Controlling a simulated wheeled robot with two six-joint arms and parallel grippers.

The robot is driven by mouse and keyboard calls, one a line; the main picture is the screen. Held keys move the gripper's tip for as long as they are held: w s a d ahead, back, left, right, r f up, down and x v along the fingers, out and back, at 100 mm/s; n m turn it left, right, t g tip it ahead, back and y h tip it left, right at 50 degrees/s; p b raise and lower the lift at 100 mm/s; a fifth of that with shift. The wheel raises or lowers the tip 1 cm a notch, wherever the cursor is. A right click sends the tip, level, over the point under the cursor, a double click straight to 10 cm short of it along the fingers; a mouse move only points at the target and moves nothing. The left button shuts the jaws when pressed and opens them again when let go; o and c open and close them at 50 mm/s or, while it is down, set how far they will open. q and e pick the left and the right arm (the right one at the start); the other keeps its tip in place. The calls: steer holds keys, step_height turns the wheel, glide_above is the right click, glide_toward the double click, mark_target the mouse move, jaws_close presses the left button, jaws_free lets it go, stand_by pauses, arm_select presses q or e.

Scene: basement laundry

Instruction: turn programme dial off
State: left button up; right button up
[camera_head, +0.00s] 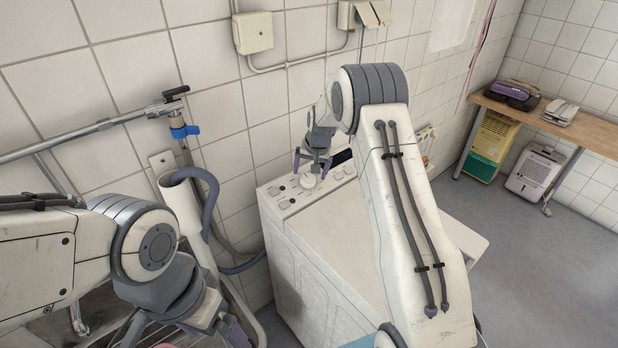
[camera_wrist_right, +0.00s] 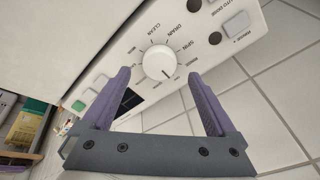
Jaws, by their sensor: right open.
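The programme dial (camera_wrist_right: 159,62) is a round white knob on the white washing machine's panel (camera_wrist_right: 105,62). Printed words such as CLEAN, DRAIN and SPIN ring it, and a dark mark on its face points toward the lower right in the right wrist view. In the head view the dial (camera_head: 308,181) is small, just below my right gripper (camera_head: 312,168). In the right wrist view the purple fingers of my right gripper (camera_wrist_right: 159,78) are apart, one on each side of the dial, with nothing between them touching it visibly. My left gripper (camera_head: 205,325) is low at the left; its jaws are unclear.
The washing machine (camera_head: 318,275) stands by the tiled wall. A white pipe with a grey hose (camera_head: 211,195) and a blue-handled tap (camera_head: 184,131) are left of it. A wooden shelf (camera_head: 545,118) is at the right, with open floor (camera_head: 540,270) before it.

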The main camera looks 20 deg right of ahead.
mark_target(308, 178)
steer(key=b+v, duration=0.1)
steer(key=v, duration=0.6)
steer(key=p+x, duration=0.2)
steer(key=x, duration=0.8)
steer(key=shift+w+f, duration=0.15)
steer(key=shift+f, duration=0.15)
steer(key=shift+n, duration=0.3)
steer(key=shift+r, duration=0.1)
